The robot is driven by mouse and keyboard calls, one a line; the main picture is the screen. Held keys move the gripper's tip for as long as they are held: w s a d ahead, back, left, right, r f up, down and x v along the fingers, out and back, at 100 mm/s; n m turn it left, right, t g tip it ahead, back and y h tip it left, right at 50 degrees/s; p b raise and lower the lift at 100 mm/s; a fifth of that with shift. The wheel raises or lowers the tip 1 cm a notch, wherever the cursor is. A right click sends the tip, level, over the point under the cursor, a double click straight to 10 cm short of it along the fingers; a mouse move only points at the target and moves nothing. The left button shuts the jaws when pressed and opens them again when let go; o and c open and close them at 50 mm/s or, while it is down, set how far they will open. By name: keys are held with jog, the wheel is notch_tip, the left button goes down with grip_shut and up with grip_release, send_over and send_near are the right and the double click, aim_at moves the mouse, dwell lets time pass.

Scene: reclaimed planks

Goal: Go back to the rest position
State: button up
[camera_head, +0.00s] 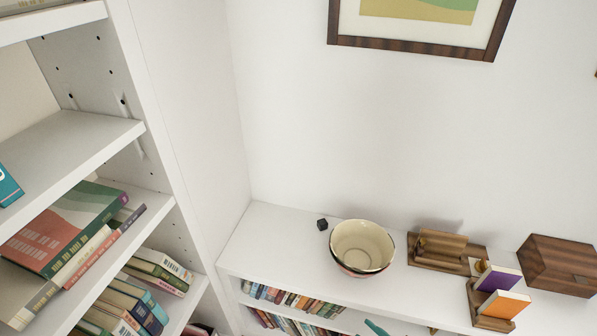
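My gripper and arm are not in the head camera view, so I cannot tell how the gripper stands or whether it holds anything. The view shows a white low shelf top (264,222) in a corner. On it stand a cream bowl (361,243) and a small black cube (322,224) just to the bowl's left, apart from it.
A tall white bookcase (150,100) with books fills the left side. Right of the bowl are a wooden stand (440,247), a purple item (498,279), an orange item (504,304) and a dark wooden box (560,265). A framed picture (415,45) hangs above.

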jog(key=s+a+f+n+h, duration=0.6)
jog(key=s+a+f+n, duration=0.2)
jog(key=s+f, duration=0.2)
jog(key=s+a+r+n+t, duration=0.2)
jog(key=s+a+r+n, duration=0.3)
jog(key=r+n, duration=0.2)
jog(key=s+a+r+n+t, duration=0.2)
jog(key=s+a+r+n, duration=0.3)
jog(key=s+r+n, duration=0.1)
notch_tip(320, 180, up, 3)
jog(key=shift+s+a+f+n+t, duration=0.15)
jog(key=shift+s+n+t, duration=0.15)
jog(key=shift+n, duration=0.6)
